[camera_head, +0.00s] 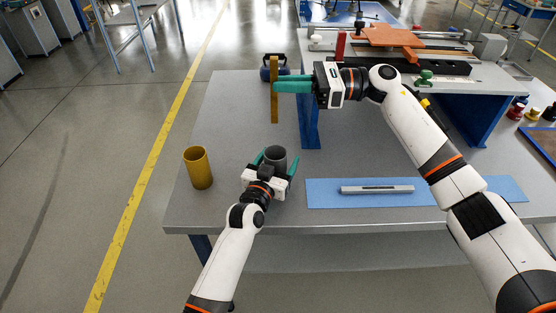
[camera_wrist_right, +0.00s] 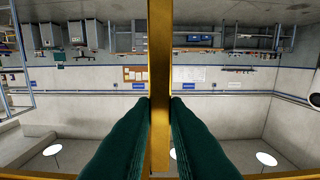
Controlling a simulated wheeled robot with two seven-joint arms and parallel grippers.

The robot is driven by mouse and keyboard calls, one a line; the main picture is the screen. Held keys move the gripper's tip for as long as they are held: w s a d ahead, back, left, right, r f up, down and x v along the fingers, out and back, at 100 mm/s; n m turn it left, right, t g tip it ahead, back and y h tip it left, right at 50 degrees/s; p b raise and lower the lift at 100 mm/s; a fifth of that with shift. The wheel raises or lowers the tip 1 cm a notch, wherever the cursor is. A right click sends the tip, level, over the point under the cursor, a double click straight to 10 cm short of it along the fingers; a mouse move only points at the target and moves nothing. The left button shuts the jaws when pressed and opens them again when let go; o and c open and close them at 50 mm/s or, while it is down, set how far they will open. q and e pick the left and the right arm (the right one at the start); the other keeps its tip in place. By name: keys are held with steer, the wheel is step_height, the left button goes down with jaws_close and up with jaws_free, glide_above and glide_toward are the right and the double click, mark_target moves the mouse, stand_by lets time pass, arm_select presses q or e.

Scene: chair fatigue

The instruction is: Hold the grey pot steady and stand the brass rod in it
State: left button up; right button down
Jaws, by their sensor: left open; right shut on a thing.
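The grey pot (camera_head: 275,155) stands on the table toward its front left. My left gripper (camera_head: 276,163) is open, with its green fingers on either side of the pot; I cannot tell whether they touch it. My right gripper (camera_head: 276,87) is shut on the brass rod (camera_head: 274,109) and holds it upright in the air, behind the grey pot in the picture. In the right wrist view the rod (camera_wrist_right: 160,60) runs vertically between the green fingers (camera_wrist_right: 160,110).
A brass-coloured cup (camera_head: 198,168) stands left of the grey pot. A grey bar (camera_head: 377,190) lies on a blue mat (camera_head: 325,195) at the right. A dark blue object (camera_head: 266,72) sits behind the rod. A raised bench (camera_head: 460,85) fills the back right.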

arm_select(q)
steer(key=shift+c, duration=0.3)
arm_select(e)
steer(key=shift+r, duration=0.1)
arm_select(q)
steer(key=c, duration=1)
steer(key=shift+c, duration=0.2)
arm_select(e)
step_height(320, 180, down, 13)
stand_by(0.5)
steer(key=c, duration=1.3)
jaws_free()
steer(key=shift+d, duration=0.1)
steer(key=d, duration=1.1)
steer(key=shift+d, duration=0.4)
